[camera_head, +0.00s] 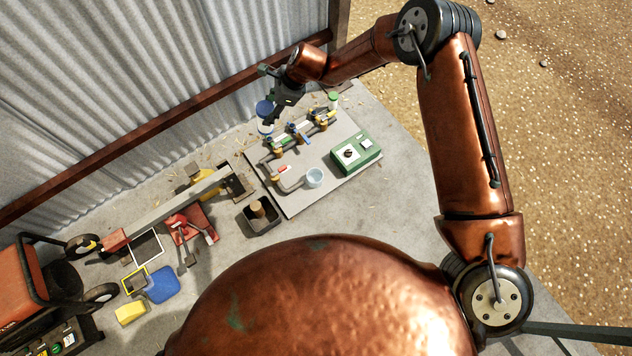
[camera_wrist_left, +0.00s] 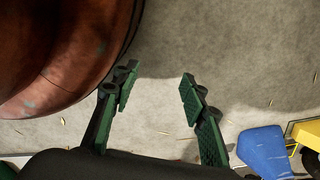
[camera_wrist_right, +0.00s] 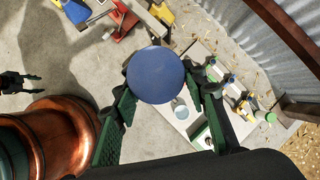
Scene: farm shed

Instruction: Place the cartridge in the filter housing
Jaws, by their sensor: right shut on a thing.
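My right gripper (camera_head: 282,97) is shut on a cartridge (camera_head: 265,108), which has a round blue end and a paler body below. In the right wrist view the blue end (camera_wrist_right: 155,75) fills the space between the fingers (camera_wrist_right: 158,92). The cartridge is near the wall side of a grey board. A clear round cup (camera_head: 314,177), which looks like the filter housing, stands open at a pipe's end on that board; it also shows in the right wrist view (camera_wrist_right: 180,108), below the cartridge. My left gripper (camera_wrist_left: 155,85) is open and empty over bare floor.
The grey board (camera_head: 345,130) carries pipes with valves and a green control box (camera_head: 356,154). A dark tray (camera_head: 262,221) with a brown cylinder stands beside it. Red, yellow and blue tools lie at left near a red wheeled machine (camera_head: 38,285). A corrugated wall (camera_head: 120,80) is behind.

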